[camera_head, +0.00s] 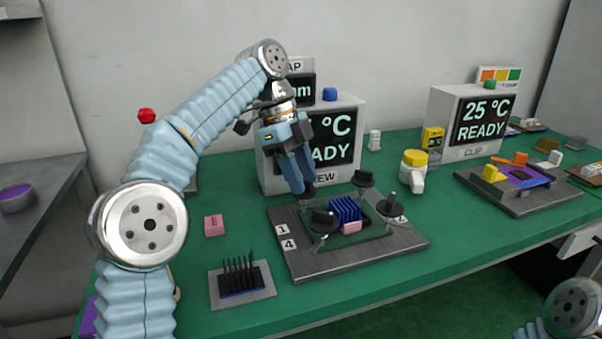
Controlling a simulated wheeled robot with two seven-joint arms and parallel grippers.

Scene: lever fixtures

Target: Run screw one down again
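A grey fixture plate (350,262) lies on the green table with a blue finned block (346,210) clamped in its middle. Black-knobbed screws stand around the block: the front left knob (323,221), the back right knob (363,179) and the right knob (390,203). A "1" label (282,229) and a "4" label mark the plate's left side. My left gripper (305,190) points down at the back left corner, near the "1" label. Its fingers are close together at a dark knob, screw one, mostly hidden by them; their grip on it is unclear. My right gripper is out of view.
A display reading READY (345,150) stands close behind the plate. A pink block (214,226) and a black pin tray (241,281) lie to the left. A yellow-topped bottle (413,170) and a second fixture (520,190) are on the right.

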